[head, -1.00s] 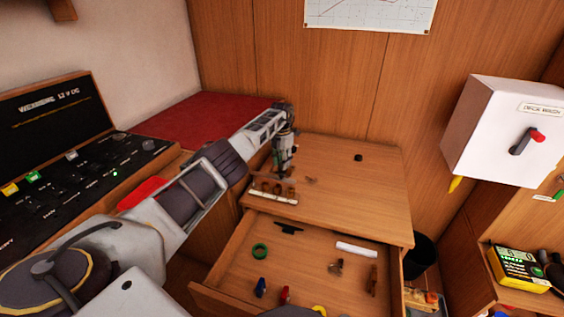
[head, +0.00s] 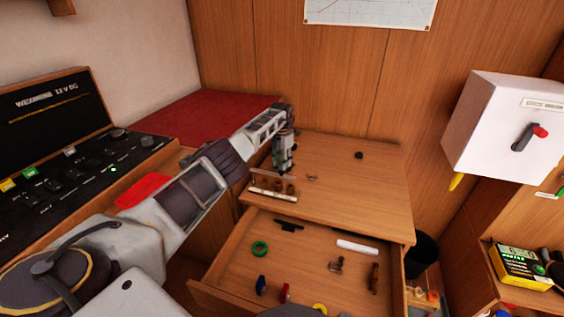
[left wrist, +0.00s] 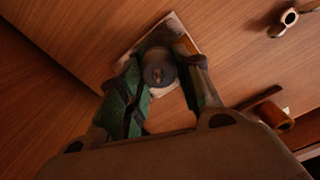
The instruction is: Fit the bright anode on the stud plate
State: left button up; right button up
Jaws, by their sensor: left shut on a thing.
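My left gripper (head: 284,168) reaches down over the left part of the wooden top and is shut on a grey round piece, which looks like the anode. In the left wrist view, the green-padded fingers of the left gripper (left wrist: 163,82) stand either side of this anode (left wrist: 158,72), whose end face has a small centre mark. Beyond it is a pale squarish plate (left wrist: 150,37), likely the stud plate. The anode overlaps the plate, and I cannot tell whether it is seated on a stud. In the head view the gripper hides both. My right gripper is not in view.
A pale rack (head: 273,194) with brown pieces stands at the top's front left. A small shackle (head: 312,178) lies right of the gripper. The top's right side is mostly clear.

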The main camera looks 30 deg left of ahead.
pick_arm(q)
jog(key=o, duration=1.2)
jog(key=shift+f, duration=0.1)
jog(key=shift+c, duration=0.2)
jog(key=shift+r+p, duration=2.2)
jog(key=shift+r, duration=0.9)
notch_tip(320, 180, up, 12)
